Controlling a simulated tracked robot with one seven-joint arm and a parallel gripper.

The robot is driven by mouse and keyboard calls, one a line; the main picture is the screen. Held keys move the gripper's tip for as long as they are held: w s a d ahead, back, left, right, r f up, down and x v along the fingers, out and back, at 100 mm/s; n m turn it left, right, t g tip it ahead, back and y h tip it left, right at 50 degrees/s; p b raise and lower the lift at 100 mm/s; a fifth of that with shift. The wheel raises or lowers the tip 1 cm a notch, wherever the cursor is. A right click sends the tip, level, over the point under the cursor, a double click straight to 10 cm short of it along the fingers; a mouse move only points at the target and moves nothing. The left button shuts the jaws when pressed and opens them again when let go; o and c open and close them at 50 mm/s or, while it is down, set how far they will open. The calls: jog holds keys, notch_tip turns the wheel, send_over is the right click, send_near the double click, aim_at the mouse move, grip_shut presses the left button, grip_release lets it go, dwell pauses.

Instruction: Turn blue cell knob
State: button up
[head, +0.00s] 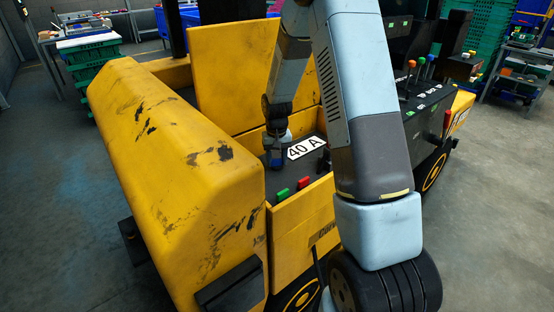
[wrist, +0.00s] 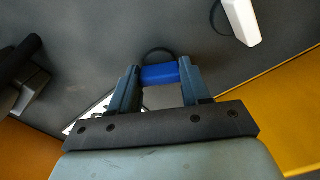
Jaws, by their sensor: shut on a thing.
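The blue cell knob (wrist: 159,74) shows in the wrist view between the two fingers of my gripper (wrist: 158,82). The fingers are shut on its two sides. A dark ring shows on the panel just behind the knob. In the head view my gripper (head: 276,158) points down into the open compartment of the yellow vehicle, left of the "40 A" label (head: 307,147). The knob is hard to make out there behind the fingers.
A dark panel (wrist: 90,40) fills much of the wrist view, with a white handle (wrist: 241,20) at upper right and a black part (wrist: 20,62) at left. Yellow walls (head: 302,232) enclose the compartment.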

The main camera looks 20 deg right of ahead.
jog(key=n, duration=0.5)
jog(key=shift+w+r, duration=0.1)
jog(key=shift+w, duration=0.1)
jog(key=shift+n, duration=0.3)
jog(key=o, duration=1.1)
jog(key=shift+s, duration=0.1)
jog(key=shift+c, duration=0.2)
notch_tip(320, 180, up, 14)
jog(key=shift+f, duration=0.2)
